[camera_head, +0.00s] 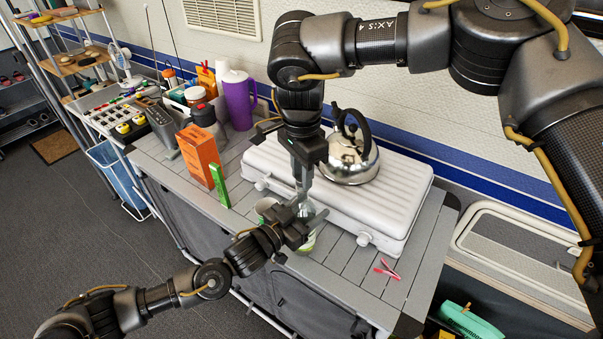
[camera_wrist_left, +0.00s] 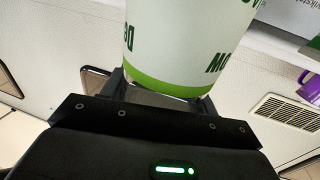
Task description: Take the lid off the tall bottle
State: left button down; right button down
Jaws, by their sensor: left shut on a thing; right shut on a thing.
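The tall bottle (camera_wrist_left: 185,45) is white with green lettering and a green band in the left wrist view, where it stands between the fingers of my left gripper. In the head view a little of its white and green body (camera_head: 308,244) shows below that gripper (camera_head: 303,226), which is shut on it. My right gripper (camera_head: 303,196) points down from above, shut at the bottle's top. A small pale grey part, seemingly the lid (camera_head: 305,209), shows at its fingertips. The fingers hide most of the lid, and I cannot tell whether it is seated or apart.
A white ribbed case (camera_head: 390,197) with a steel kettle (camera_head: 349,163) stands behind the grippers. A white and green cup (camera_head: 265,205) is close left of them. A green box (camera_head: 219,186), orange box (camera_head: 199,157) and purple jug (camera_head: 238,100) stand left. Red clips (camera_head: 387,270) lie right.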

jog(key=shift+r, duration=0.75)
jog(key=shift+r, duration=2.05)
pick_arm(q)
jog(key=shift+c, duration=1.6)
grip_release()
jog(key=shift+s+a+f, duration=0.1)
jog(key=shift+s+a, duration=0.05)
jog(key=shift+a, duration=0.05)
pick_arm(e)
jog(key=shift+f, duration=0.15)
notch_tip(320, 180, down, 3)
jog(key=b, duration=0.3)
pick_arm(q)
jog(key=v, duration=1.1)
jog(key=shift+s+a, duration=0.2)
jog(key=shift+a, duration=0.05)
pick_arm(e)
jog(key=shift+f, duration=0.1)
